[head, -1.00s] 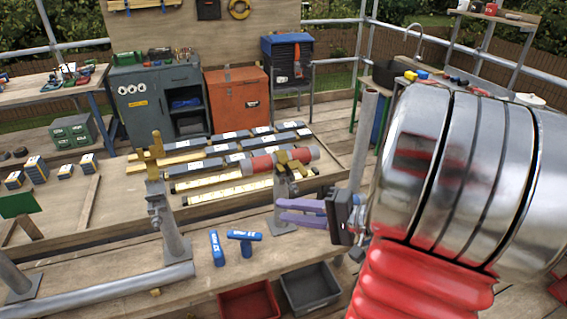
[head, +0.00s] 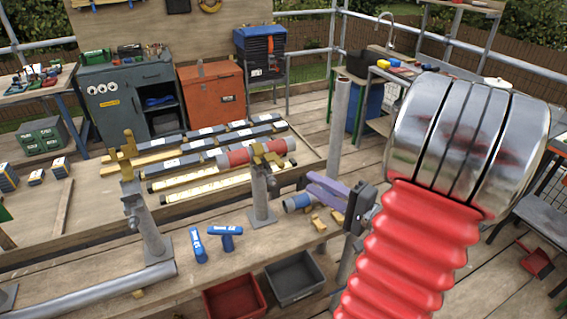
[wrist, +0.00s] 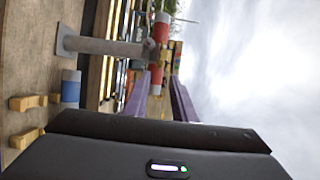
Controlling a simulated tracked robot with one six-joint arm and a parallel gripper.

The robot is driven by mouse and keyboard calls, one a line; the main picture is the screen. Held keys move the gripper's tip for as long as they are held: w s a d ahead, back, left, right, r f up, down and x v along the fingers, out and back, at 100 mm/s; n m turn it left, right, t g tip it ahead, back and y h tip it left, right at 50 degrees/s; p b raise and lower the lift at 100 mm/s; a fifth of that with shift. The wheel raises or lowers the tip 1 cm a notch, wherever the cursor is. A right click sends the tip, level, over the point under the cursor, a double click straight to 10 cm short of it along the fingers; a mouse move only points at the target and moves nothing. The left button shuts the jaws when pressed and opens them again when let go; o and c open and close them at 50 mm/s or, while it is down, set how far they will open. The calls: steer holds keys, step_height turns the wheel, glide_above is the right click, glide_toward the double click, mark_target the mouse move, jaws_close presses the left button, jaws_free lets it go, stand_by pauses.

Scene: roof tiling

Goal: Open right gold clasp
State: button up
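The right gold clasp (head: 262,153) sits on top of the right grey post (head: 262,195). A red tube with grey ends (head: 237,157) lies across behind or in this clasp; I cannot tell which, nor whether the clasp is closed. The left gold clasp (head: 125,158) on the left post has an upright part standing up. My gripper (head: 312,187), with purple fingers, is to the right of the right post, lower than its clasp and apart from it. In the wrist view my gripper (wrist: 158,95) has its fingers spread with nothing between them, and the post (wrist: 105,45) lies to their left.
A blue cylinder (head: 297,203) and small gold pieces (head: 320,223) lie on the bench near my gripper. Two blue-handled tools (head: 198,245) lie left of the post. A red bin (head: 232,300) and a grey bin (head: 294,280) stand in front. A tall pipe (head: 338,125) rises behind my gripper.

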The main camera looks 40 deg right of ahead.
mark_target(281, 161)
steer(key=shift+w+a, duration=0.25)
steer(key=shift+w, duration=1.95)
steer(key=shift+w+a, duration=0.2)
steer(key=shift+w, duration=2)
steer(key=shift+w+a, duration=0.25)
steer(key=shift+w, duration=1.95)
jaws_close()
steer(key=shift+s+d, duration=0.1)
steer(key=shift+d, duration=0.45)
steer(key=shift+a, duration=0.45)
